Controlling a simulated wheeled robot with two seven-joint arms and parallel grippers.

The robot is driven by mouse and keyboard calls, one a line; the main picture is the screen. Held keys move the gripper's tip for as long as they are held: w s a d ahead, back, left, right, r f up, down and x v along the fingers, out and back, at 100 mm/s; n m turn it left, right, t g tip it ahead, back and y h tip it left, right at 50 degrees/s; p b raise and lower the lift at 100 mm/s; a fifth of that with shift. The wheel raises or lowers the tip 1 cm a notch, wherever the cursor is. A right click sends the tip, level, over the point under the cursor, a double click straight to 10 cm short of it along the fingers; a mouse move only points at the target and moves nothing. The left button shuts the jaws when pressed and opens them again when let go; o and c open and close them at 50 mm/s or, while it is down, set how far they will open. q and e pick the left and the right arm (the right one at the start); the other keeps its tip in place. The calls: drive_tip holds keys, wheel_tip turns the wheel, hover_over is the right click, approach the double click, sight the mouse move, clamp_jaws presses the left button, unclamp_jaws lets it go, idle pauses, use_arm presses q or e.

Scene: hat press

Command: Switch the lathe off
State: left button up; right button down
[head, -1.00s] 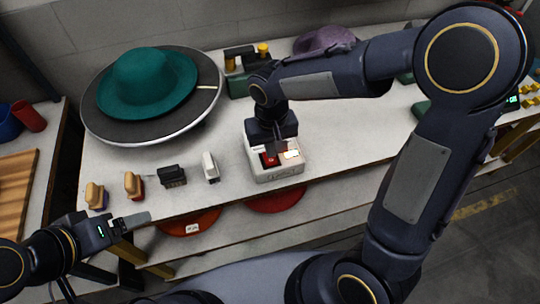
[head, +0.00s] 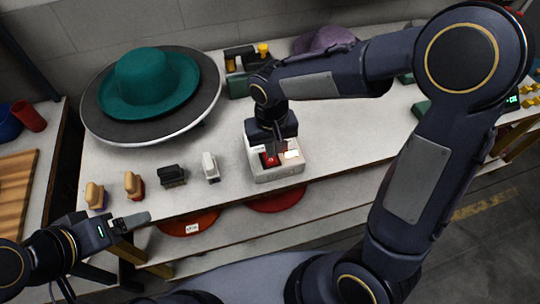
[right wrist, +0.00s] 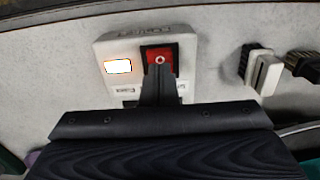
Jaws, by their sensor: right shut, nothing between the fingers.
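A white switch box (head: 277,172) stands near the front edge of the bench. On its top are a red rocker switch (head: 270,160) and a lit white lamp (head: 292,154). In the right wrist view the red switch (right wrist: 160,55) shows a white ring mark, and the lamp (right wrist: 118,66) glows beside it. My right gripper (right wrist: 159,70) is shut and empty, its tips over the lower part of the switch. I cannot tell whether they touch it. My left gripper (head: 140,218) is off the front left of the bench; its jaw opening is unclear.
A teal hat (head: 147,82) lies on a wide dark round disc (head: 110,130) at the back left. Several small brushes or blocks, including a black one (head: 172,175) and a white one (head: 210,167), stand left of the box. The bench right of the box is clear.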

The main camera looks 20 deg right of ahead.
sight(271, 160)
drive_tip(key=shift+f+b, duration=1.05)
drive_tip(key=shift+f, duration=0.2)
idle(0.7)
drive_tip(key=shift+r, duration=0.15)
wheel_tip(271, 160, up, 7)
drive_tip(key=p, duration=0.5)
idle(0.6)
drive_tip(key=s+d+r+m+t+y, duration=0.1)
drive_tip(key=s+d+r, duration=0.3)
drive_tip(key=s, duration=0.4)
drive_tip(key=s+d+r+m+t+y, duration=0.1)
drive_tip(key=s+d+r+t+y, duration=0.1)
drive_tip(key=s, duration=0.6)
drive_tip(key=d+r+t, duration=0.1)
drive_tip(key=d+t, duration=0.1)
drive_tip(key=d, duration=0.1)
drive_tip(key=shift+r+t+y, duration=0.3)
drive_tip(key=shift+r+y, duration=0.1)
drive_tip(key=shift+s+d, duration=0.1)
